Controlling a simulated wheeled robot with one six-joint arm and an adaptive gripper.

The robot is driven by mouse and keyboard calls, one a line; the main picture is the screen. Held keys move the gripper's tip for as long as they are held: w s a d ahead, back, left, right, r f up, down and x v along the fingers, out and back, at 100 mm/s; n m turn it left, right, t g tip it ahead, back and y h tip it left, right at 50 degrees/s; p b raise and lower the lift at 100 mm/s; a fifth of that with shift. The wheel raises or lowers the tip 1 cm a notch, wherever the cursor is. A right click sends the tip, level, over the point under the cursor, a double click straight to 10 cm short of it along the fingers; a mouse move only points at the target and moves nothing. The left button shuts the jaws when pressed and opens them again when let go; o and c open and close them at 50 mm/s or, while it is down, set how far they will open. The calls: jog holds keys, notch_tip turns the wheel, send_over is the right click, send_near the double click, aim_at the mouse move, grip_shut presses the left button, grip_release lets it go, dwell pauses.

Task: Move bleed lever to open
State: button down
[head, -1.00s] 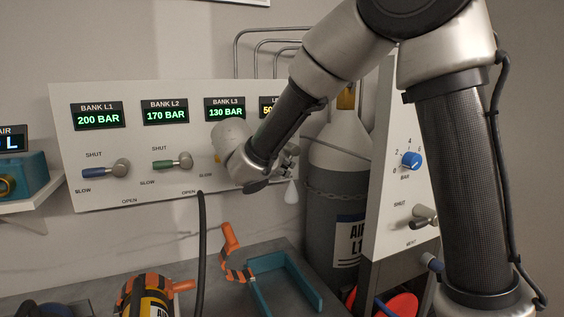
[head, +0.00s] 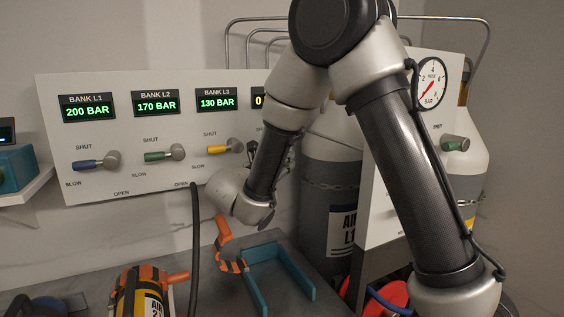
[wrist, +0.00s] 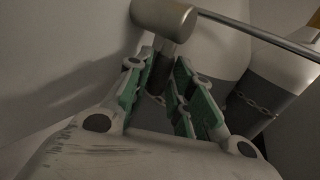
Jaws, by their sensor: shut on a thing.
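In the wrist view, my gripper (wrist: 160,75) has its green-padded fingers closed around the dark handle of a lever, the bleed lever as far as I can tell. The lever's silver hub (wrist: 164,16) shows just beyond the fingertips, and the dark handle (wrist: 159,76) runs down between the pads. No label shows in the wrist view, so I cannot read the lever's position. In the head view, my arm hides most of the gripper and the held lever at the right end of the panel (head: 100,133).
Blue (head: 95,163), green (head: 165,154) and yellow (head: 225,147) bank levers stand on the panel. Below are a teal cradle (head: 297,274), a orange-black handle (head: 226,245) and a hose (head: 196,230). Grey cylinders (head: 327,180) stand right.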

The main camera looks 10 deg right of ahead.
dwell(0.3)
jog(key=c, duration=1.3)
grip_release()
jog(key=shift+o, duration=0.2)
jog(key=v, duration=1.2)
